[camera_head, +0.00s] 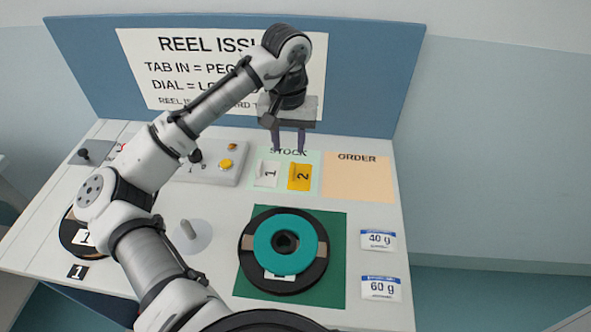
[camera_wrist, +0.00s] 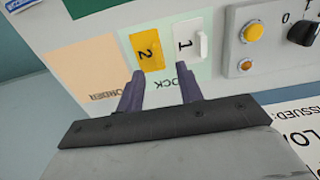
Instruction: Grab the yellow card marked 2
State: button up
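The yellow card marked 2 (camera_head: 299,176) lies on the pale green STOCK area (camera_head: 313,157), right of the white card marked 1 (camera_head: 267,174). In the wrist view the yellow card (camera_wrist: 147,51) shows its black 2, with the white card (camera_wrist: 189,46) to its right. My gripper (camera_head: 288,150) hangs over the back edge of the STOCK area, apart from both cards. In the wrist view its two dark fingers (camera_wrist: 160,88) stand apart with nothing between them, and the left one points towards the yellow card's lower edge.
The orange ORDER area (camera_head: 357,178) is bare, right of STOCK. A grey panel with yellow buttons (camera_head: 225,164) stands left. A teal and black reel (camera_head: 262,241) lies on a green mat in front. Cards marked 40 g (camera_head: 379,240) and 60 g (camera_head: 381,288) lie right. The blue sign board (camera_head: 375,70) rises behind.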

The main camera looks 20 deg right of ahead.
aim_at(292, 170)
notch_tip(292, 170, down, 3)
jog(key=shift+d+f+p, duration=0.15)
jog(key=shift+f+p, duration=0.4)
jog(key=shift+f, duration=0.8)
jog(key=shift+d+f+p, duration=0.15)
jog(key=shift+f+p, duration=0.4)
jog(key=shift+f, duration=0.8)
jog(key=shift+c, duration=0.5)
grip_shut()
